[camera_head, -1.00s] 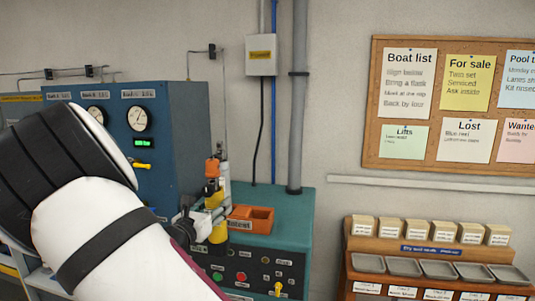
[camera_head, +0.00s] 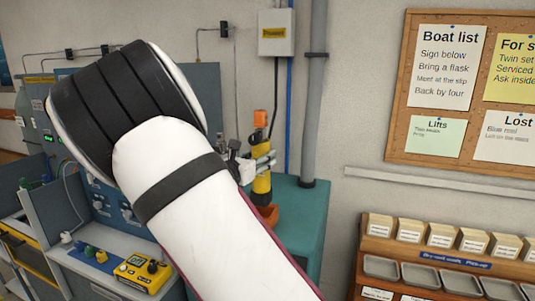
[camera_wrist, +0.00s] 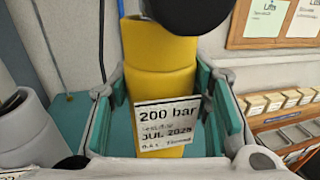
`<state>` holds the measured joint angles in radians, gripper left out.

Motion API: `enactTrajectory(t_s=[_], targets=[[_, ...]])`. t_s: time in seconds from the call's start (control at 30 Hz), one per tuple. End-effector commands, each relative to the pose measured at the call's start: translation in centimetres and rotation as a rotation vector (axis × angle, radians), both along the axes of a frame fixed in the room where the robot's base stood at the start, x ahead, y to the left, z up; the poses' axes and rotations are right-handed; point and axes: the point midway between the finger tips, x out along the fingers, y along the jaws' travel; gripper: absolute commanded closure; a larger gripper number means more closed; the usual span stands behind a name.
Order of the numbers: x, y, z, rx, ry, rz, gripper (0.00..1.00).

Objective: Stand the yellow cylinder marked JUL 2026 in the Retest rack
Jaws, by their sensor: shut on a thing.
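The yellow cylinder (camera_head: 261,187) has an orange top and a dark band, and stands about upright in my gripper (camera_head: 256,164). In the wrist view the cylinder (camera_wrist: 160,80) fills the middle, with a white label reading 200 bar and a blurred date that looks like JUL 2026. My gripper (camera_wrist: 165,95) is shut on it, one finger on each side. An orange rack (camera_head: 269,214) shows in part just below the cylinder, mostly hidden behind my arm; its label is not readable now. The cylinder's foot is partly hidden, and I cannot tell whether it touches the rack.
The teal bench top (camera_head: 303,205) is clear to the right of the rack. A grey pipe (camera_head: 314,110) runs up the wall behind. A wooden stand with grey trays (camera_head: 423,275) is at right. A yellow instrument (camera_head: 143,274) lies on a bench at left.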

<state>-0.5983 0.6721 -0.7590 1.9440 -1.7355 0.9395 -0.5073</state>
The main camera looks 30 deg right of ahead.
Motion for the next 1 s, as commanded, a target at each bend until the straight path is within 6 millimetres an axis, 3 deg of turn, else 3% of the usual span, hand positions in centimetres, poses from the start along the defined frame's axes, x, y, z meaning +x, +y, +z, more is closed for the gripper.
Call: enactTrajectory(t_s=[1.0], targets=[[0.0,0.0,-5.9,-0.005,-0.002,-0.001,0.95]])
